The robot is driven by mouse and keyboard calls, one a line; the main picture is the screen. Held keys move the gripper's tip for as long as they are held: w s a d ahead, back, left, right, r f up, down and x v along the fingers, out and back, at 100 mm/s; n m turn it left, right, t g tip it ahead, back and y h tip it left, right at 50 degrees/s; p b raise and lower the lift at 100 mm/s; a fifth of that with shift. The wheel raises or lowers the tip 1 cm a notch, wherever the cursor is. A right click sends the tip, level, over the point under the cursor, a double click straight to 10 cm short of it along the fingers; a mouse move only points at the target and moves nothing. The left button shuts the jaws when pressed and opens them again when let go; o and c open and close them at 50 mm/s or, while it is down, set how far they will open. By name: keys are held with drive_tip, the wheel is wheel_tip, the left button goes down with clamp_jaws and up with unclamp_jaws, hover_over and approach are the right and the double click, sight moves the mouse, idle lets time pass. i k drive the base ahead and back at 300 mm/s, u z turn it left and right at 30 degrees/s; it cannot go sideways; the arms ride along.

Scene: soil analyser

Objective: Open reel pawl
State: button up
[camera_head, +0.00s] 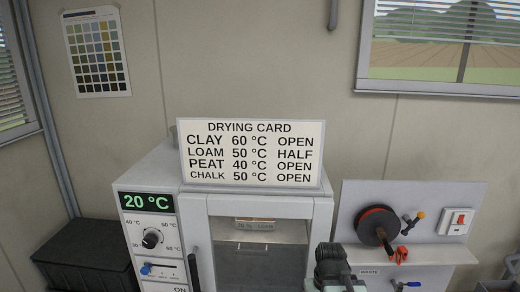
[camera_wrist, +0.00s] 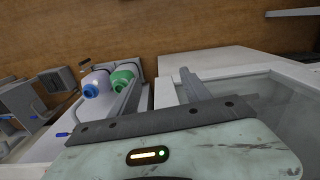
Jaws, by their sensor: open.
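The reel (camera_head: 377,226), a dark disc with a reddish-brown rim, is mounted on a grey panel (camera_head: 360,192) at the right of the head view. A small orange-red lever (camera_head: 402,253), which looks like the pawl, sits at its lower right. I cannot tell its exact setting. The reel is not recognisable in that view.
A drying oven (camera_head: 150,177) with a glass door and a drying card (camera_head: 252,153) stands left of the reel. A red switch (camera_head: 459,220) is right of the reel. The wrist view shows a blue-capped bottle (camera_wrist: 97,84) and a green bottle (camera_wrist: 122,77) beyond my fingers.

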sight(421, 216)
drive_tip(key=u, duration=1.9)
drive_tip(key=k, duration=1.45)
drive_tip(key=z, duration=1.3)
drive_tip(key=i, duration=1.2)
